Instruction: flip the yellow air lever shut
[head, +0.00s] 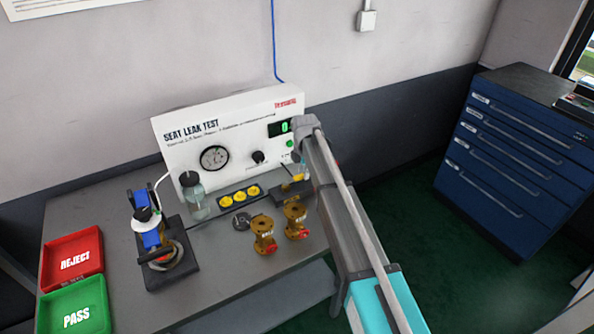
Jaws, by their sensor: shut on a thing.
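The yellow air lever (298,177) shows as a small yellow piece on a dark block (290,190) at the right end of the bench, in front of the test panel. My arm comes in from the lower right, and its wrist bends down in front of the panel's right end. My gripper (302,168) is low beside the lever and mostly hidden by my own arm. It is shut at the lever; the exact finger contact and the lever's angle are too small to tell.
The white seat leak test panel (235,130) stands behind. Two brass valves (264,235) stand just in front of the block. A blue drawer cabinet (510,150) stands right.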

